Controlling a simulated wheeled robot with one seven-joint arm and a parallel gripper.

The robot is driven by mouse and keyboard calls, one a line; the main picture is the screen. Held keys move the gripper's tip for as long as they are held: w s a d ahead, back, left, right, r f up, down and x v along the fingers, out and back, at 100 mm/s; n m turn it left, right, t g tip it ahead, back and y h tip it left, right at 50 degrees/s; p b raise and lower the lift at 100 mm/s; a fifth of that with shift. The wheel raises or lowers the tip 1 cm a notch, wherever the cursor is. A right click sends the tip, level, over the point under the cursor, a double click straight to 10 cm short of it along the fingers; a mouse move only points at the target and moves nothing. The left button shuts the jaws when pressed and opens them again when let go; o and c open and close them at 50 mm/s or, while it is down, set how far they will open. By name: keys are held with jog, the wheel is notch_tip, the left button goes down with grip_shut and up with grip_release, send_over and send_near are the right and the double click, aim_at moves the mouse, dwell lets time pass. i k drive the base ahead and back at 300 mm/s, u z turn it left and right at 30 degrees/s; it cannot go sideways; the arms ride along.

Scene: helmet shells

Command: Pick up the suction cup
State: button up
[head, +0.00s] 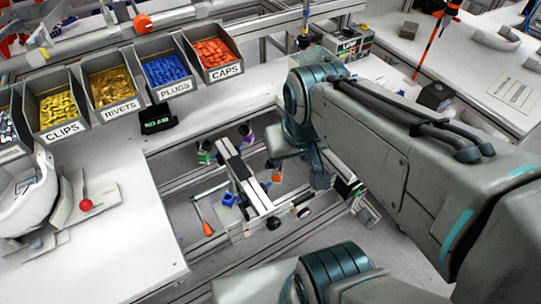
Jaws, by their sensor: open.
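I cannot pick out the suction cup with certainty. A tool with a red ball on a thin stem (86,205) stands on a pale plate at the left. Small coloured pieces lie in or over the recess: a blue one (228,199), an orange one (277,176) and a green one (205,157). A lever with orange ends (203,216) is left of the blue piece. My arm comes in from the right, and its wrist hangs over the recess's right part. I cannot make out my gripper's fingers, and the wrist may hide them.
Labelled bins of clips (61,135), rivets (120,108), plugs (183,86) and caps (227,67) line the back. A white helmet shell (33,195) sits left. A pale bar fixture (244,176) spans the railed recess. The white tabletop (110,240) is clear at front left.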

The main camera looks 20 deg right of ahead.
aim_at(276, 171)
jog(key=u, duration=3.3)
jog(key=k, duration=0.8)
jog(key=z, duration=1.65)
